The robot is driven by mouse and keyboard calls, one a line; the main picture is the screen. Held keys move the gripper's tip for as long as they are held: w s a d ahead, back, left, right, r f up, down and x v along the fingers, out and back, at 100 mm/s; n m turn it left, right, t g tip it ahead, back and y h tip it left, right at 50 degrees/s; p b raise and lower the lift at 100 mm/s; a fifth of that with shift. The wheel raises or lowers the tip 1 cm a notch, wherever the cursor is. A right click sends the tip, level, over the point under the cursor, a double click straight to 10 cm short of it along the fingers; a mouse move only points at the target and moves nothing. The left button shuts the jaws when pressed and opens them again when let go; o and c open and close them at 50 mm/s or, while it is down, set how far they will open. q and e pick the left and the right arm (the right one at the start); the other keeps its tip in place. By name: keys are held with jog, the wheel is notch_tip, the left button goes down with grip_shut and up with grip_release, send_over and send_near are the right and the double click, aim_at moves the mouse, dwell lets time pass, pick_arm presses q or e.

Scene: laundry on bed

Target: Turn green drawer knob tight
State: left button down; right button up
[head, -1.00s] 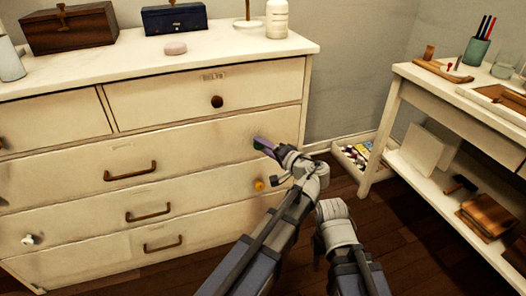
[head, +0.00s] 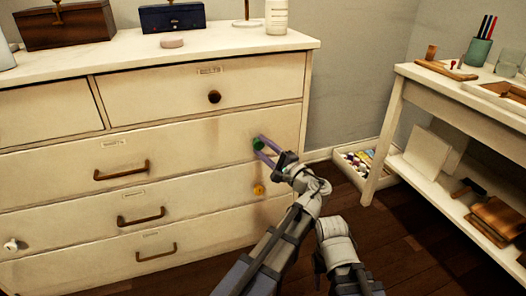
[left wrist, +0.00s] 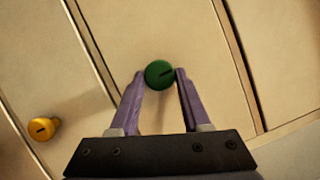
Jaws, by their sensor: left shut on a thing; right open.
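The green knob (head: 257,144) is on the right part of the wide drawer front (head: 200,150) below the top row. My left gripper (head: 261,144) reaches it from the lower right, with its purple fingers on either side of the knob. In the left wrist view the round green knob (left wrist: 159,75) sits between the two fingertips (left wrist: 160,77), which touch its sides. A dark slot on its face points right and slightly up. Whether the knob sits flush against the drawer cannot be told. Part of my right arm shows at the bottom, but its gripper does not.
A yellow knob (head: 258,190) sits on the drawer below, and a white knob (head: 11,245) is at the far left. A dark brown knob (head: 214,97) is above. A white side table (head: 440,85) stands at the right, with a low tray (head: 347,172) on the floor beside the dresser.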

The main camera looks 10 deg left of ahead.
pick_arm(q)
jog(key=shift+m, duration=0.3)
pick_arm(e)
jog(key=shift+f, duration=0.2)
pick_arm(q)
jog(key=shift+c, duration=2)
grip_release()
jog(key=shift+f, duration=0.1)
pick_arm(e)
jog(key=shift+d, duration=0.1)
